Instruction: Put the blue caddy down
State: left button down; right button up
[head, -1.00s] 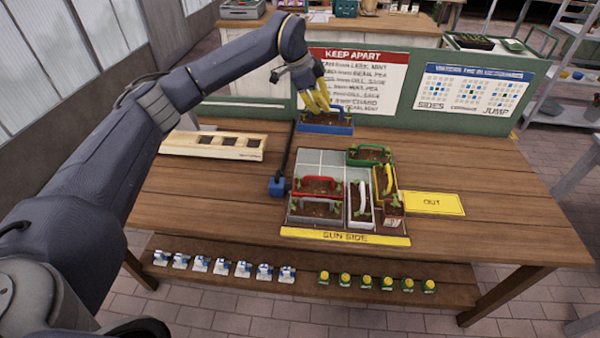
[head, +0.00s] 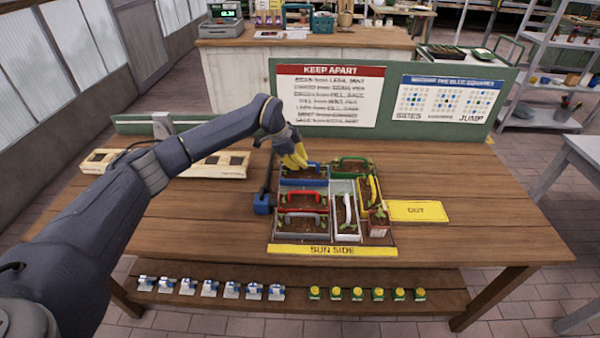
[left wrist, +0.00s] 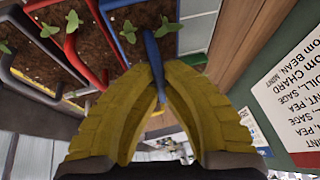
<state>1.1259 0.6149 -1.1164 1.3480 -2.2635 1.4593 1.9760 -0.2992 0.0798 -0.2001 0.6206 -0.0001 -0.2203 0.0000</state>
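The blue caddy (head: 304,183), filled with soil and seedlings, is at the back left compartment of the sectioned tray (head: 344,187). I cannot tell if it rests on the tray floor or is slightly above it. My left gripper (head: 301,163) has its yellow fingers shut on the caddy's blue handle (left wrist: 152,60). In the left wrist view, the fingertips (left wrist: 153,75) pinch that handle. My right gripper is not in view.
A blue-ended bar (head: 264,203) lies left of the tray.

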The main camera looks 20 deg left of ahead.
aim_at(300, 172)
pick_arm(q)
jog(key=shift+f, duration=2.15)
jog(key=shift+f, duration=0.15)
jog(key=c, duration=1.6)
grip_release()
jog(key=v, duration=1.2)
